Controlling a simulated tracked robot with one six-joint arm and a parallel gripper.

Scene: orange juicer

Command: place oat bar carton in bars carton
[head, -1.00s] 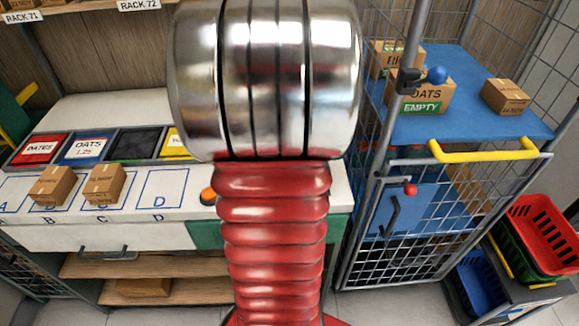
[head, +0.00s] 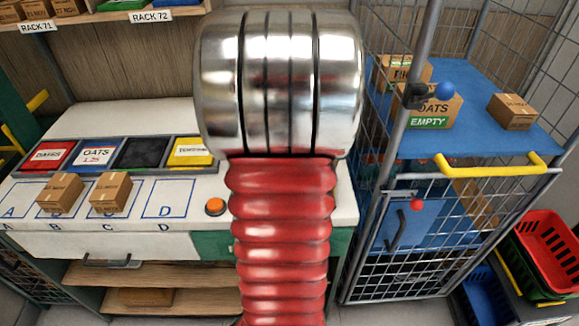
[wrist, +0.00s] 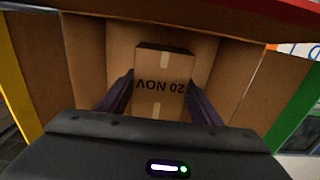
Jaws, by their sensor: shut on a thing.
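In the wrist view, my gripper (wrist: 160,92) is shut on a small brown carton (wrist: 162,104) with "20 NOV" upside down on it. One dark finger lies along each side of the carton. The held carton is at the mouth of, or inside, a larger open cardboard carton (wrist: 89,60) with spread flaps. I cannot tell if it touches the bottom. No label shows on the larger carton, so I cannot confirm that it is the bars carton. In the head view, my arm hides the gripper and the held carton.
Two small cartons stand on the white bench at B (head: 60,194) and C (head: 110,193). An orange button (head: 215,207) is beside D. At right, a caged blue shelf (head: 478,140) holds an "OATS EMPTY" carton (head: 440,108) and a small carton (head: 513,112). Red and blue baskets stand lower right.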

